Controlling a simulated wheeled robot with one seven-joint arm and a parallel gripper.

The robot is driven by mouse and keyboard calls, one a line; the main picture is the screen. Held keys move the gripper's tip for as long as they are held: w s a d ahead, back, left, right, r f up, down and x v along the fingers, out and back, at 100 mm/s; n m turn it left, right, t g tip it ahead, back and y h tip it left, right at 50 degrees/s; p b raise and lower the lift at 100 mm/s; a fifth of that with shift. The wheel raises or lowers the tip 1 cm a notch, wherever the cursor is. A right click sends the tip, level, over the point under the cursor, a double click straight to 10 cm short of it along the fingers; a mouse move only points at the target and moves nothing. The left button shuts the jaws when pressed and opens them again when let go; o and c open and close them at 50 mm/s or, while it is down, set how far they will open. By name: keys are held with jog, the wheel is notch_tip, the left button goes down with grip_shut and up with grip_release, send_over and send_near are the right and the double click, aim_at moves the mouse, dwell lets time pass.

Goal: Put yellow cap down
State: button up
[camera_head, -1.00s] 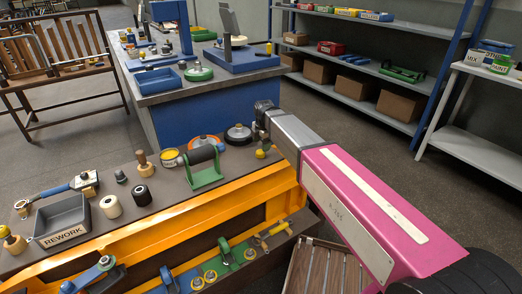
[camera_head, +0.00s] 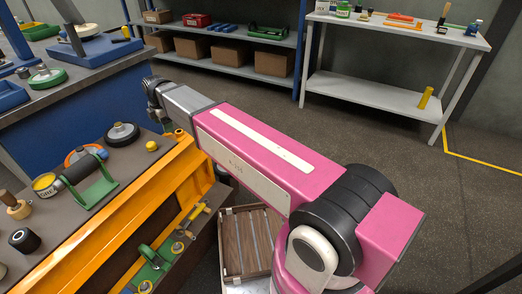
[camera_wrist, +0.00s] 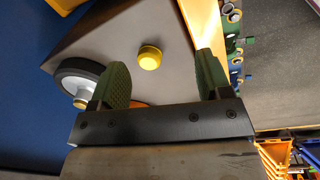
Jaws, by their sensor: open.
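The yellow cap (camera_head: 151,146) sits on the dark bench top (camera_head: 125,168), near the bench's far right corner. In the wrist view the yellow cap (camera_wrist: 150,58) shows beyond and between the two green finger pads, with bare bench around it and neither pad touching it. My gripper (camera_wrist: 163,74) is open and empty. In the head view my gripper (camera_head: 163,120) is at the far end of my pink arm, close to the cap, its fingers too small to make out clearly.
A black-rimmed wheel (camera_head: 122,135) stands left of the cap; it also shows in the wrist view (camera_wrist: 82,82). A green roller holder (camera_head: 90,185) and yellow tin (camera_head: 45,184) are farther left. The bench's orange edge (camera_head: 180,165) is close on the right. A blue bench (camera_head: 85,110) stands behind.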

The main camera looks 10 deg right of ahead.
jog(key=s+d+f+m, duration=0.4)
jog(key=d+m, duration=0.4)
jog(key=d, duration=0.6)
jog(key=s+d+f+m, duration=0.4)
jog(key=d+m, duration=0.4)
jog(key=d, duration=0.6)
jog(key=s+d+f+m, duration=0.4)
jog(key=d+m, duration=0.4)
jog(key=d, duration=0.6)
jog(key=shift+d+f+m+g+h, duration=0.15)
jog(key=shift+f+m+g+h, duration=0.15)
jog(key=shift+f+m+h, duration=0.15)
jog(key=shift+s, duration=0.1)
